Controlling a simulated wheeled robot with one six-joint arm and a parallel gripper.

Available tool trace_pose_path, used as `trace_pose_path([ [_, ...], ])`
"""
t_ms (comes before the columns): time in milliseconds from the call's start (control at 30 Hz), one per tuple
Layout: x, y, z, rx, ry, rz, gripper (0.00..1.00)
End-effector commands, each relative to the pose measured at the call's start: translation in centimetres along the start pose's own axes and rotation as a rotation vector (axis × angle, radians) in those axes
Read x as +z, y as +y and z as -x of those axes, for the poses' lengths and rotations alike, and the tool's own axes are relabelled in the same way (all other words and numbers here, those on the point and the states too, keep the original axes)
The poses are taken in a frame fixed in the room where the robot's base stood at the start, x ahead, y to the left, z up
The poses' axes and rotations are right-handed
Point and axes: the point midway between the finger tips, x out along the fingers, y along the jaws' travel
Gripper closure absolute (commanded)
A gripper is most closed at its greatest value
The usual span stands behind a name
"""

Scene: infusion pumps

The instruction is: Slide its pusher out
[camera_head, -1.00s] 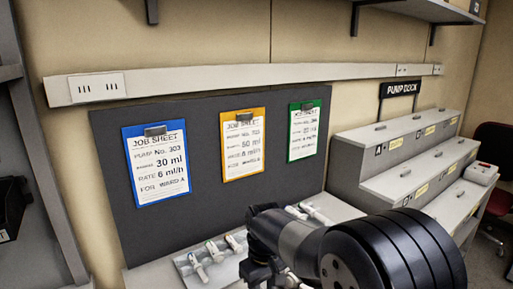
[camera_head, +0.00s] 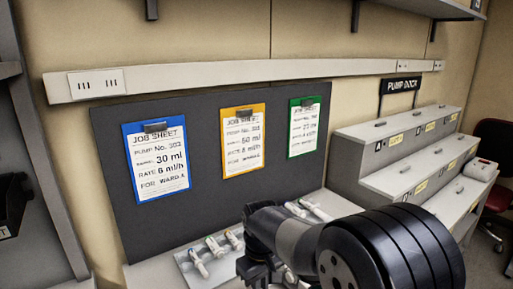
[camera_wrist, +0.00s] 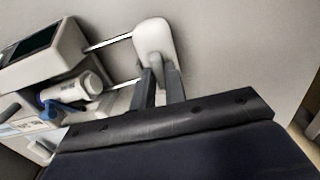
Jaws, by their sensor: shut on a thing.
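In the wrist view, a pale pump (camera_wrist: 48,62) with a dark screen stands at the left. Its white rounded pusher (camera_wrist: 153,38) stands off to the right on two thin metal rods (camera_wrist: 110,42), with a gap between it and the pump body. My gripper (camera_wrist: 162,78) is shut on the pusher's lower part, a finger on each side; the exact contact is partly hidden. A white cylindrical part (camera_wrist: 88,85) and a blue lever (camera_wrist: 65,106) show on the pump's near side. In the head view my arm hides the pump and the gripper's tips.
Several syringes lie on a tray (camera_head: 183,262) on the bench, with more behind my arm. Blue (camera_head: 158,162), yellow (camera_head: 243,142) and green (camera_head: 304,130) job sheets hang on a dark board. A stepped pump dock (camera_head: 400,150) stands at the right.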

Motion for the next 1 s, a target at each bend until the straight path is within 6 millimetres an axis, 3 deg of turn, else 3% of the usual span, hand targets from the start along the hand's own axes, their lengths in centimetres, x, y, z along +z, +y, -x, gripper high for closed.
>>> trace_pose_path([
  [1000,-0.02,-1.2,0.04,0.0,0.001,0.0,0.95],
])
